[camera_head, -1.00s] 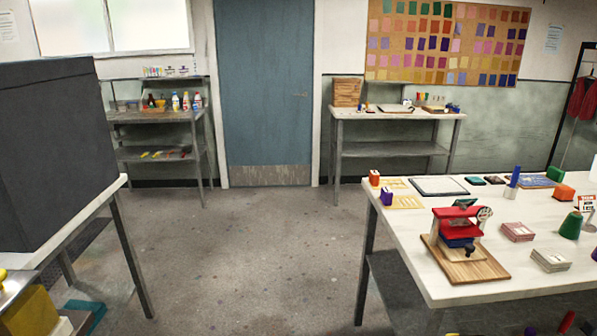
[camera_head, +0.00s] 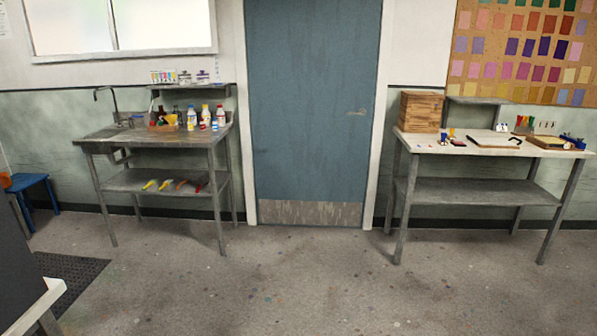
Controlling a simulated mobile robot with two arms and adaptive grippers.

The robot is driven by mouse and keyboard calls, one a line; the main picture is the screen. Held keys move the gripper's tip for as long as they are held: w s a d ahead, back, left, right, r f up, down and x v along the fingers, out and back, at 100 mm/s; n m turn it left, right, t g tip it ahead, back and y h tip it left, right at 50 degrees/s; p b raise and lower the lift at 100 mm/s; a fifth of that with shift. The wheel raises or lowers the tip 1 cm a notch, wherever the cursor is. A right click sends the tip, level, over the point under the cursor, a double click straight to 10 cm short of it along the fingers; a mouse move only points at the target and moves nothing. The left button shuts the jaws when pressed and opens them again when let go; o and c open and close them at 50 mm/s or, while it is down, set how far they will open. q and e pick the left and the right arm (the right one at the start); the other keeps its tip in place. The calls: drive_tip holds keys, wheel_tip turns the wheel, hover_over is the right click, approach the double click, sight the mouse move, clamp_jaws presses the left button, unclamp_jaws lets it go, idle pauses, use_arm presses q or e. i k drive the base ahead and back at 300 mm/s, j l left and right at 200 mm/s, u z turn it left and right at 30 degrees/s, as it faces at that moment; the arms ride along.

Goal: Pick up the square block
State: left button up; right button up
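I cannot single out a square block for certain. A squarish brown wooden stack or box (camera_head: 420,112) stands upright at the left end of the right-hand table. Small red, yellow and blue items (camera_head: 450,137) lie beside it, too small to make out. Neither of my grippers is in view.
The right-hand metal table (camera_head: 470,190) also holds a pale board (camera_head: 492,139) and a tray (camera_head: 553,142). The left-hand sink table (camera_head: 130,140) holds several bottles (camera_head: 205,116). A blue door (camera_head: 312,100) stands between them. The speckled floor (camera_head: 300,285) ahead is clear; a dark mat (camera_head: 70,275) lies left.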

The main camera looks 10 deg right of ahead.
sight(443, 136)
drive_tip(key=i+l+z, duration=0.15)
drive_tip(key=i+z, duration=0.15)
drive_tip(key=i, duration=0.25)
drive_tip(key=i+z, duration=0.35)
drive_tip(key=i, duration=0.15)
drive_tip(key=i+j+z, duration=0.15)
drive_tip(key=i+z, duration=0.15)
drive_tip(key=i, duration=0.25)
drive_tip(key=i+j+z, duration=0.3)
drive_tip(key=i, duration=0.2)
drive_tip(key=i+z, duration=0.1)
drive_tip(key=i, duration=0.5)
